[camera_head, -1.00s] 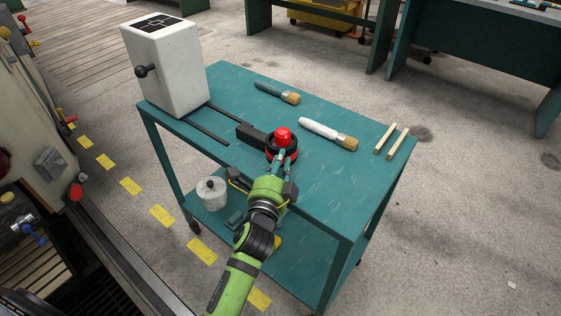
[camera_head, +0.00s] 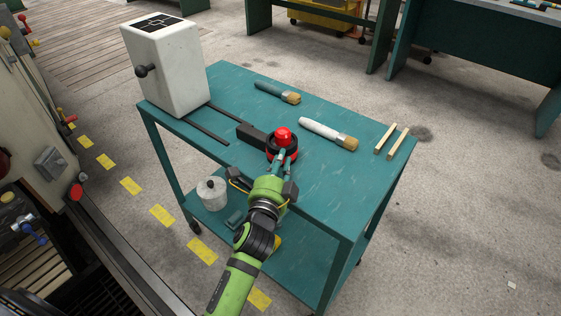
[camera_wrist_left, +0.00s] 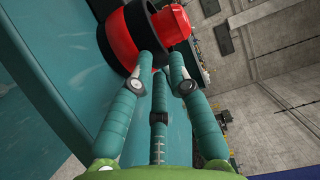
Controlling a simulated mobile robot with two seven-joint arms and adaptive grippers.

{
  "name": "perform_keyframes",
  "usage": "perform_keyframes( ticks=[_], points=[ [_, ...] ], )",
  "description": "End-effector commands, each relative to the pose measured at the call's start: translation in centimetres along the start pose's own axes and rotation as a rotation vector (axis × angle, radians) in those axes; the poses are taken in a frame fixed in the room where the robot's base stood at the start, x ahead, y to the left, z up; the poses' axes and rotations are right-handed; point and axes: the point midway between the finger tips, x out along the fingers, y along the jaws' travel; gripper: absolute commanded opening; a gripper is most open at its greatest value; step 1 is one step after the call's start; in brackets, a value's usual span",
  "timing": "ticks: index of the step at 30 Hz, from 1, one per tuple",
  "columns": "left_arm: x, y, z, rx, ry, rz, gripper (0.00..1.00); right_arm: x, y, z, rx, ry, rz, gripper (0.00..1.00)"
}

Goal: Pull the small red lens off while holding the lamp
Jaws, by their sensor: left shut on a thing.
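The lamp (camera_head: 293,150) stands on the teal cart, with a round black and red body and the small red lens (camera_head: 283,136) on top. In the left wrist view the lamp body (camera_wrist_left: 117,42) fills the upper middle, and the lens (camera_wrist_left: 172,22) sits to its right, on the lamp. My left gripper (camera_head: 283,157) reaches in from the near side, its teal fingers shut on the lamp below the lens. The fingertips (camera_wrist_left: 160,62) meet the lamp; their exact contact is partly hidden. My right gripper is in neither view.
A white pot (camera_head: 212,194) stands on the lower shelf.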

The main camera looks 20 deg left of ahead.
Motion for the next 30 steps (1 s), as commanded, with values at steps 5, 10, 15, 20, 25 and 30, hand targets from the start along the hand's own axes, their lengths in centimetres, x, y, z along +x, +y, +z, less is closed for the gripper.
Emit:
perform_keyframes(
  ticks=[5,10,15,20,25,30],
  points=[
    [0.0,-0.1,-0.1,-0.003,0.002,-0.002,0.30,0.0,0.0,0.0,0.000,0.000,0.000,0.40],
    [0.0,-0.1,-0.1,-0.002,0.001,-0.001,0.46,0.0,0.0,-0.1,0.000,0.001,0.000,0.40],
    [0.0,0.0,0.0,-0.001,0.001,-0.001,0.46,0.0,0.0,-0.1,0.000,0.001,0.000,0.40],
    [-1.0,0.1,-0.1,-0.001,0.001,0.001,0.46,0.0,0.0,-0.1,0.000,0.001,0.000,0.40],
    [-3.8,0.1,-0.1,-0.002,0.001,0.003,0.46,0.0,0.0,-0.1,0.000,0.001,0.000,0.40],
    [-6.2,0.1,-0.1,-0.003,0.001,0.001,0.46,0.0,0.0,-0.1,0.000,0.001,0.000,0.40]
  ],
)
